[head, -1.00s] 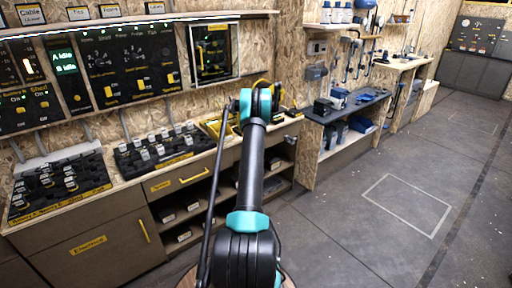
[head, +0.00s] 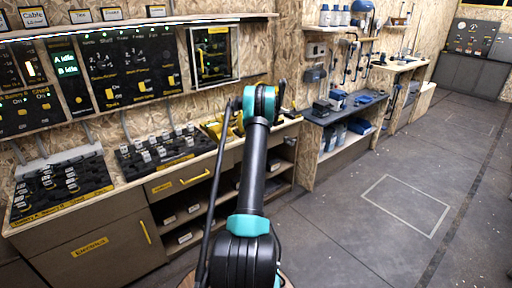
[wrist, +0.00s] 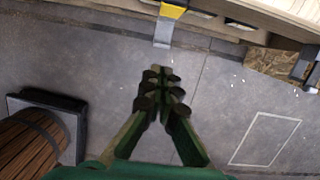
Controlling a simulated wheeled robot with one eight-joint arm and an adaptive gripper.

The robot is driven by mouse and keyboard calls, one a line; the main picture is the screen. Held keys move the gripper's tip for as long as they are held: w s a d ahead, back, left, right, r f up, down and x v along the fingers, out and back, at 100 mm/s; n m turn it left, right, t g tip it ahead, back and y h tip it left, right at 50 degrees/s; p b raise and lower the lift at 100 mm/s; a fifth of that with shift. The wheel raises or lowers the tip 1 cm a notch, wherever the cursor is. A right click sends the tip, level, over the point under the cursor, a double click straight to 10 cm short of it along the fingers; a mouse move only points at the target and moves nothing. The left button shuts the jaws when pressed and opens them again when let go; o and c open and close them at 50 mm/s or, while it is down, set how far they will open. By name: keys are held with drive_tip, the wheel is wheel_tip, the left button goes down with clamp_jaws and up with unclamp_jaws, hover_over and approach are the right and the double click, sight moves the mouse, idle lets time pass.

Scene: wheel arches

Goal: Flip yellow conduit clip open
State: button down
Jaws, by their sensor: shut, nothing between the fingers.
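In the wrist view my gripper (wrist: 161,82) has its dark green fingers together at the tips, with nothing between them. It points over the grey floor. A yellow piece (wrist: 173,11) with a pale grey strip (wrist: 163,33) below it sits at the bench edge, beyond the fingertips and apart from them. I cannot tell if this is the conduit clip, or whether it is open. In the head view my arm hides the gripper. Yellow parts (head: 213,128) show on the bench just left of my arm; their shape is unclear.
The bench edge (wrist: 240,28) crosses the top of the wrist view. In the head view, a drawer with a yellow handle (head: 194,177) and open shelves lie below the bench. A dark side bench (head: 345,105) stands to the right. The floor (head: 400,205) there is clear.

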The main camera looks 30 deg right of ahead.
drive_tip(key=w+r, duration=0.3)
drive_tip(key=r, duration=0.6)
drive_tip(key=shift+w+a, duration=0.2)
drive_tip(key=shift+w, duration=0.2)
drive_tip(key=shift+a+r, duration=0.1)
drive_tip(key=shift+r, duration=0.05)
